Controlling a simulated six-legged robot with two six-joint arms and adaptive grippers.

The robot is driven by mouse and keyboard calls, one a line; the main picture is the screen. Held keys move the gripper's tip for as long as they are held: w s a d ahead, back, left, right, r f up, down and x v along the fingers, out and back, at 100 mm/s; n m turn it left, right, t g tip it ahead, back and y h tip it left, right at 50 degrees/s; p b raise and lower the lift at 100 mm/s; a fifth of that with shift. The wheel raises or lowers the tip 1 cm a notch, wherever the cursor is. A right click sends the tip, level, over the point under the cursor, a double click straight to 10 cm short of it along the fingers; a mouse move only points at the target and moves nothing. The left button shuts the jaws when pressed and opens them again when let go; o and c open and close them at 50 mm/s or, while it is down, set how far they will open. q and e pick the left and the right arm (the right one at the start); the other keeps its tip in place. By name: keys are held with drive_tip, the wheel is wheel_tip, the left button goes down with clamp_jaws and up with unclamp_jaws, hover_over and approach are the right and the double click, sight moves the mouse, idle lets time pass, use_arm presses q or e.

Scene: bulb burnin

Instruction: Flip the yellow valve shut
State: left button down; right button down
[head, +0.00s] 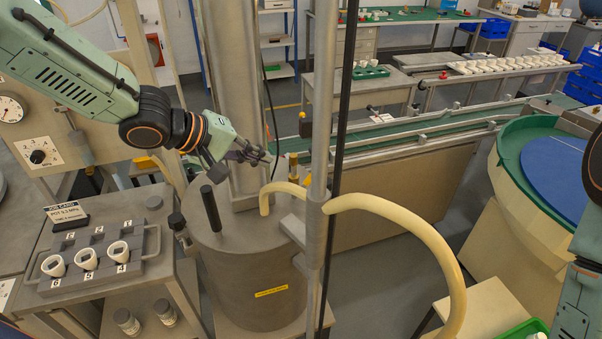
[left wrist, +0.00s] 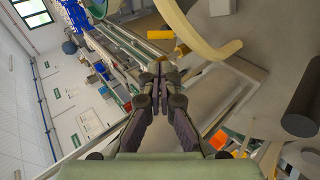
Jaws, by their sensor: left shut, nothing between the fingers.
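A yellow, brass-like upright piece (head: 293,166) stands by the steel column above the grey tank (head: 255,275). It looks like the valve, but I cannot tell its handle position. My left gripper (head: 262,156) is shut and empty, a little left of this piece and apart from it in the picture. In the left wrist view the shut fingertips (left wrist: 156,72) point toward a pale hose, with a yellow cylinder (left wrist: 160,34) beyond. My right arm shows at the right edge, but its gripper is out of view.
A cream hose (head: 405,222) arches from the tank area to the lower right. A thin steel pole (head: 321,150) and black cable stand in front. A black upright handle (head: 211,208) rises from the tank lid. A grey rack (head: 100,258) with white cups is at left.

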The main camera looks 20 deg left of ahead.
sight(310, 175)
use_arm(q)
drive_tip(key=b+x, duration=0.3)
drive_tip(key=x, duration=0.9)
drive_tip(key=shift+f, duration=0.15)
drive_tip(key=shift+w+d+f, duration=0.2)
drive_tip(key=shift+w+d, duration=0.05)
drive_tip(key=shift+d, duration=0.05)
drive_tip(key=shift+s+r, duration=0.1)
